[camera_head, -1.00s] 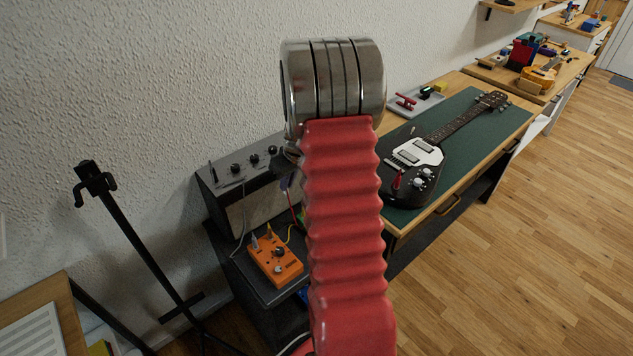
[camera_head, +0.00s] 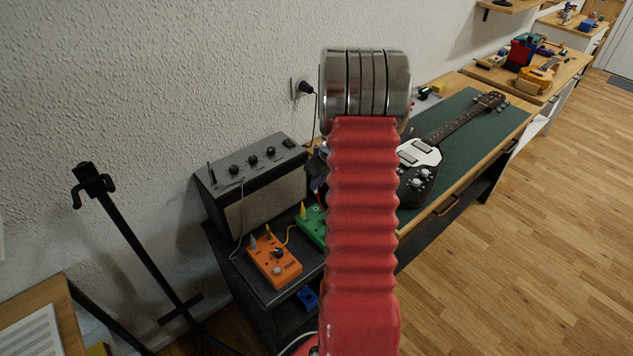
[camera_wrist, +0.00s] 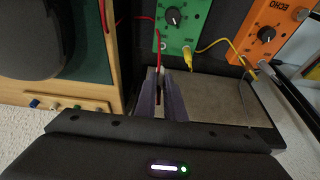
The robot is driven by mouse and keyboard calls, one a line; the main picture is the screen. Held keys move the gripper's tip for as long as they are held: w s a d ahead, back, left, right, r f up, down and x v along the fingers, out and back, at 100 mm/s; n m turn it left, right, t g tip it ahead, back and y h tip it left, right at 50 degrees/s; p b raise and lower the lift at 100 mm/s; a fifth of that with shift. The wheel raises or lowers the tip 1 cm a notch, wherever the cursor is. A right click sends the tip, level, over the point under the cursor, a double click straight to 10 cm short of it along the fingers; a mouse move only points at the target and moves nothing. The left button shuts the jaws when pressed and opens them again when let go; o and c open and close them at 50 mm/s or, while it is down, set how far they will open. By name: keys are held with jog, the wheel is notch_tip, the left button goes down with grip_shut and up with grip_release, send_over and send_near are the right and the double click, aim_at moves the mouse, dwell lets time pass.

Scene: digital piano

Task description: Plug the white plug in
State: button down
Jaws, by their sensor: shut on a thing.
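My gripper (camera_wrist: 161,96) is shut, its two purple-grey fingers close together in the wrist view. The white plug is between them, mostly hidden; only a small pale part with a red cable (camera_wrist: 157,30) running to it shows at the fingertips. The fingertips are just below the near edge of the green pedal (camera_wrist: 195,18). I cannot tell whether the plug touches it. A yellow plug (camera_wrist: 187,60) sits in that edge, right of the fingers. In the head view my red arm hides most of the gripper, and the green pedal (camera_head: 309,226) shows beside it.
An orange pedal (camera_head: 274,264) with cables stands left of the green one on a dark shelf. A grey amplifier (camera_head: 250,180) stands behind them against the wall. A black plug is in a wall socket (camera_head: 300,88). A guitar (camera_head: 420,170) lies on the bench at right.

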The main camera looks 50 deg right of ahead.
jog(key=shift+f, duration=2.6)
jog(key=shift+f, duration=1.5)
jog(key=c, duration=1.8)
grip_release()
jog(key=shift+o, duration=0.2)
jog(key=shift+r, duration=0.1)
jog(key=shift+v, duration=2.45)
jog(key=v, duration=1.3)
jog(key=shift+s+r, duration=0.2)
jog(key=shift+r, duration=0.1)
jog(key=shift+a, duration=0.1)
